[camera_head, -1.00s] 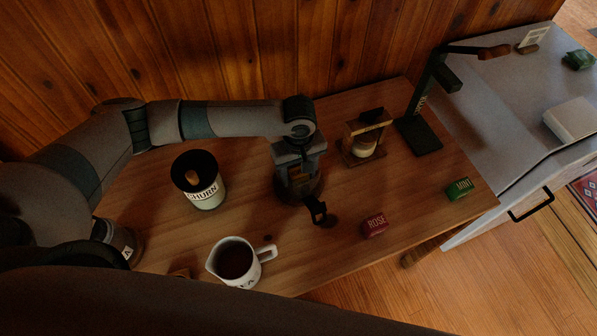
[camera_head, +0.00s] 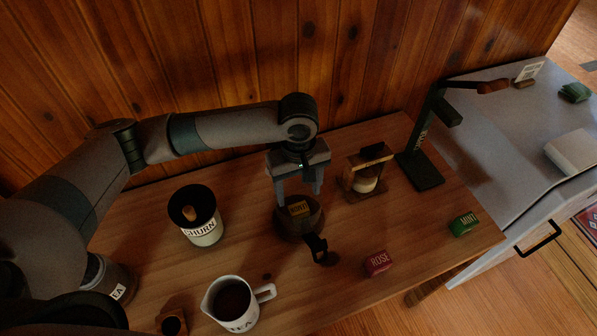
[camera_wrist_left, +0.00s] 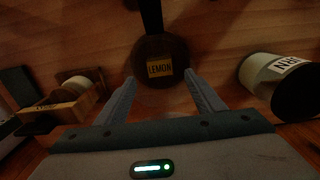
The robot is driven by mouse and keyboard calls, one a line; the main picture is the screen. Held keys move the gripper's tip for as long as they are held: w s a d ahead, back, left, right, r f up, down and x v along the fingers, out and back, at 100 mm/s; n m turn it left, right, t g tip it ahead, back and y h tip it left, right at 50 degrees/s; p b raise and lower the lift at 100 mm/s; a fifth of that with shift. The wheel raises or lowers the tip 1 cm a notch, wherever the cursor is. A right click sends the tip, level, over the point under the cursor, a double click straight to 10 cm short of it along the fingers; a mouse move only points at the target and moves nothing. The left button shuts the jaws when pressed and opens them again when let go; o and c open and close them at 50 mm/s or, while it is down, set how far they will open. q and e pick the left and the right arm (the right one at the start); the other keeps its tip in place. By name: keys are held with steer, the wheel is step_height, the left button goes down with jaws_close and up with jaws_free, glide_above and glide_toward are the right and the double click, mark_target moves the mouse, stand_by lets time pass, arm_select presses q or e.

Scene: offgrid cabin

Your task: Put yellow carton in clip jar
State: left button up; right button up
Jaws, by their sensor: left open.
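The yellow carton (camera_head: 299,208), which reads LEMON in the left wrist view (camera_wrist_left: 160,68), sits within the round outline of the dark clip jar (camera_head: 299,228). How deep it sits is hard to tell. The jar also shows in the left wrist view (camera_wrist_left: 160,47), with its dark lid (camera_head: 317,247) swung open towards the front. My left gripper (camera_head: 298,193) is open and empty just above the carton, its fingers (camera_wrist_left: 160,92) apart on either side and clear of it. My right gripper is not in view.
A CHURN canister (camera_head: 204,234) stands left of the jar, a white jug (camera_head: 231,305) in front. ROSE (camera_head: 378,263) and MINT (camera_head: 463,224) cartons lie near the table's right-hand edge.

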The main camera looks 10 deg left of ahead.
arm_select(q)
step_height(320, 180, up, 8)
steer(key=b, duration=0.1)
stand_by(0.8)
